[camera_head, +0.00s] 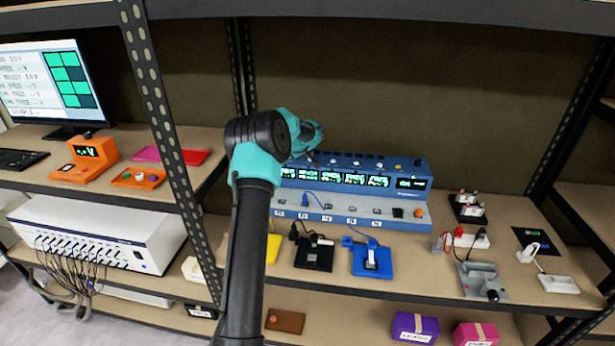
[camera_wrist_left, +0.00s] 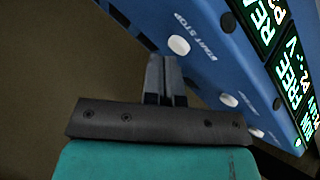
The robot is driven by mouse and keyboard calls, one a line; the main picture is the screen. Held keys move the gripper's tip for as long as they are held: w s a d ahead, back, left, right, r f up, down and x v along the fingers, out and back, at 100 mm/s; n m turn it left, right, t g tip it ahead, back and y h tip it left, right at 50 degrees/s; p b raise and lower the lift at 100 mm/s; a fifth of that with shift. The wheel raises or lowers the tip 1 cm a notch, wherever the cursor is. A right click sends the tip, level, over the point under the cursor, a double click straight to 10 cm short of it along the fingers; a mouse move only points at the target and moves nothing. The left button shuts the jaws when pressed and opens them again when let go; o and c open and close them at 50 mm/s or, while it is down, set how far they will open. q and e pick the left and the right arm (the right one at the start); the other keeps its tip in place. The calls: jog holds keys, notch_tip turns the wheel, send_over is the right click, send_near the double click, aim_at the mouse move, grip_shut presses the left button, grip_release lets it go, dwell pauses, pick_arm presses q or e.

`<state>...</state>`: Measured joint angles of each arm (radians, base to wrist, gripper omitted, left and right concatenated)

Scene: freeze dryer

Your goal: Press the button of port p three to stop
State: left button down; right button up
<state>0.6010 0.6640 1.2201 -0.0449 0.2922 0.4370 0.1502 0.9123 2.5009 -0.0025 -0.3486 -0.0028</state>
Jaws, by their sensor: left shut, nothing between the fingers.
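The blue port station (camera_head: 350,165) stands on the middle shelf with several lit port screens and a row of white buttons on its top. My left gripper (camera_head: 312,154) is over the station's left part, its fingertips partly hidden by the wrist. In the left wrist view my left gripper (camera_wrist_left: 164,62) is shut and empty. Its tips lie just below a white button (camera_wrist_left: 179,45) beside a start/stop label. A screen there shows P3 (camera_wrist_left: 268,20) and another shows P2 (camera_wrist_left: 292,68). More white buttons (camera_wrist_left: 228,99) follow. Contact with a button cannot be told. My right gripper is out of view.
A black pad (camera_head: 313,262) and a blue pad (camera_head: 374,262) lie in front of the station. An orange unit (camera_head: 92,157) and monitor (camera_head: 52,85) stand at the left, beyond a shelf post (camera_head: 160,110). Small devices (camera_head: 480,275) sit at the right.

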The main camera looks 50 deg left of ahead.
aim_at(309, 159)
pick_arm(q)
jog(key=shift+r, duration=0.3)
jog(key=shift+r, duration=3.05)
